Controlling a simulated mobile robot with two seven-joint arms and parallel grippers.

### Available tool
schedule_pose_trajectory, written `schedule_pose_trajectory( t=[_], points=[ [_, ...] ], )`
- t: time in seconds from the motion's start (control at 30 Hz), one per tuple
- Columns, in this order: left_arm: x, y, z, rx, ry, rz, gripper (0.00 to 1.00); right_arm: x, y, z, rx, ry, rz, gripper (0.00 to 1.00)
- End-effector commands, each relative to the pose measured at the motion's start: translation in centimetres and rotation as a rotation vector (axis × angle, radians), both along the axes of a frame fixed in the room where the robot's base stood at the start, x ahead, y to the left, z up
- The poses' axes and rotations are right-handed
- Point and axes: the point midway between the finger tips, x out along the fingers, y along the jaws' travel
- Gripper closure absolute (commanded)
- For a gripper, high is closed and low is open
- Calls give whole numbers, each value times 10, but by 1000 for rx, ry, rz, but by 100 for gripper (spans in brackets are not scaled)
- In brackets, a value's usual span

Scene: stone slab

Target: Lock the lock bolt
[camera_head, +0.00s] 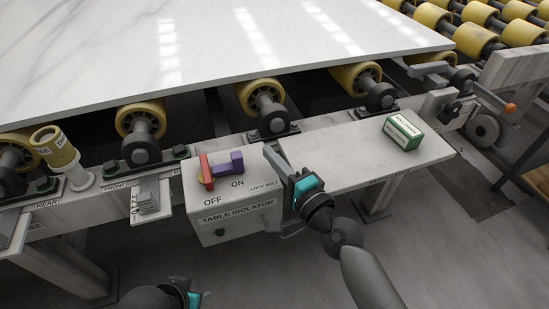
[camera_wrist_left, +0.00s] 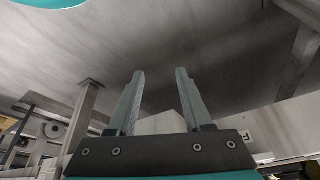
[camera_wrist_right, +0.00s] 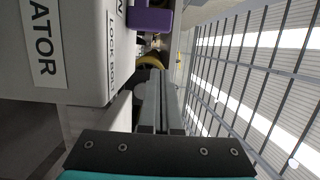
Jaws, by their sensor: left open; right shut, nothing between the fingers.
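The table isolator box (camera_head: 232,222) stands at the front of the slab table, marked OFF, ON and LOCK BOLT on top. A red lever (camera_head: 205,170) sits on its top, and a purple piece (camera_head: 234,163) lies beside it toward the ON side. The purple piece shows in the right wrist view (camera_wrist_right: 152,20) at the top. I cannot tell whether it is the lock bolt itself. My right gripper (camera_head: 271,152) is shut and empty beside the box's right edge, apart from the purple piece. My left gripper (camera_wrist_left: 160,71) is open and empty, low in front of the table.
A green and white box (camera_head: 403,132) lies on the shelf (camera_head: 335,150) to the right. Yellow rollers (camera_head: 260,97) line the edge under the white slab (camera_head: 200,45). A yellow cylinder (camera_head: 55,147) stands at the left. The floor in front is clear.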

Motion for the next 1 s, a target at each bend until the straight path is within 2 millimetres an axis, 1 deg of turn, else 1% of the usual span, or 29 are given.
schedule_pose_trajectory(
  t=[0.03,0.1,0.17,0.27,0.4,0.63,1.0],
  points=[
    [0,-3,1,-7,0,-1,50,-13,-7,-2,-5,5,2,100],
    [0,-8,-2,-16,0,-3,50,-26,-14,-2,-5,5,3,100],
    [-1,-7,-7,-12,9,-3,50,-35,-20,-2,-6,4,2,100],
    [-3,0,-11,3,18,-3,50,-50,-28,-2,-6,4,3,100],
    [-1,2,-10,7,14,0,50,-68,-38,-1,-3,3,3,100],
    [4,1,1,3,-9,-1,50,-84,-48,-1,-1,2,0,100],
    [2,1,1,2,-3,-1,50,-87,-50,0,0,1,0,100]
  ],
)
